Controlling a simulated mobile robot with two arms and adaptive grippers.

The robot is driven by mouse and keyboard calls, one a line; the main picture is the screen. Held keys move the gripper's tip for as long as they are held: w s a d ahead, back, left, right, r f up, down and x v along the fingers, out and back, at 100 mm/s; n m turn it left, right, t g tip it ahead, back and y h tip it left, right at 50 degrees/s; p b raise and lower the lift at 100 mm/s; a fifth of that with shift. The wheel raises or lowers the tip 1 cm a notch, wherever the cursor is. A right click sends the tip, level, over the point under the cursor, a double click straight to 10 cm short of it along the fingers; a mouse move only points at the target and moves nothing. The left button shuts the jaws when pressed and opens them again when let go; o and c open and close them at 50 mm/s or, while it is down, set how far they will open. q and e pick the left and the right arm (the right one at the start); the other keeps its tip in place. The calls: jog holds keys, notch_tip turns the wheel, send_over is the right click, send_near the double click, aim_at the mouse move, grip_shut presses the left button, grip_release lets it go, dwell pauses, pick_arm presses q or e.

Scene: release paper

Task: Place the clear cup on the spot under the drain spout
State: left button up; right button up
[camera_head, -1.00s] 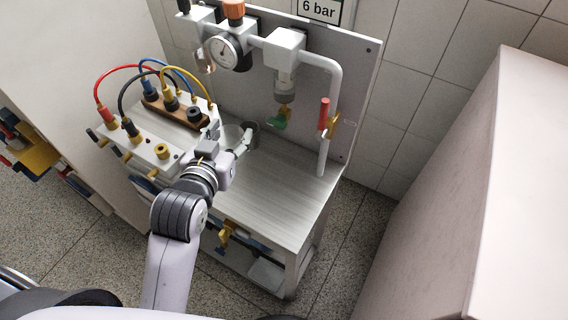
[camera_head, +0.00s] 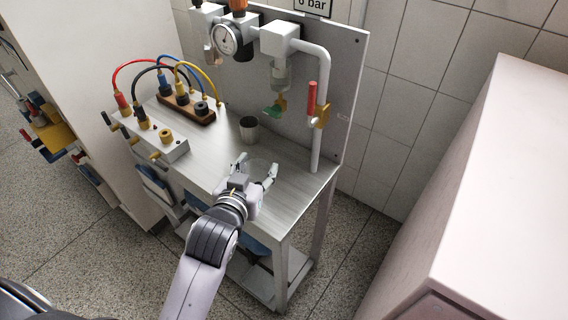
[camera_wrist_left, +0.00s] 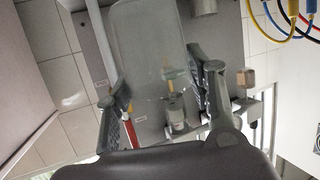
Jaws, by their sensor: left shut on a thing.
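The clear cup (camera_wrist_left: 146,40) is see-through and sits between the fingers of my left gripper (camera_head: 255,170) in the left wrist view. In the head view the cup (camera_head: 258,166) is only a faint outline. My left gripper is shut on it, over the front part of the metal bench top (camera_head: 205,160). The drain spout with its green valve (camera_head: 273,109) hangs below the clear filter bowl (camera_head: 281,76) on the back panel, beyond the gripper. My right gripper is not in view.
A grey metal cup (camera_head: 249,130) stands on the bench behind my gripper. A pipe (camera_head: 320,110) with a red-handled valve (camera_head: 312,98) stands at right.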

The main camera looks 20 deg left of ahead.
aim_at(263, 173)
pick_arm(q)
jog(key=f+b, duration=0.1)
jog(key=f, duration=0.1)
jog(key=w+f, duration=0.1)
jog(key=f, duration=0.1)
jog(key=shift+w+d+b, duration=0.15)
jog(key=shift+d+b, duration=0.05)
jog(key=shift+b, duration=0.2)
jog(key=x, duration=0.6)
jog(key=r+x, duration=0.1)
jog(key=x, duration=0.5)
jog(key=p+x, duration=0.1)
jog(key=x, duration=0.5)
jog(key=shift+w+r, duration=0.3)
jog(key=shift+w, duration=0.05)
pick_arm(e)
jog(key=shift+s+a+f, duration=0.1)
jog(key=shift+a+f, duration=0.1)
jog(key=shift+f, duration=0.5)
pick_arm(q)
jog(key=shift+f, duration=0.15)
jog(key=o, duration=0.9)
jog(key=shift+o, duration=0.2)
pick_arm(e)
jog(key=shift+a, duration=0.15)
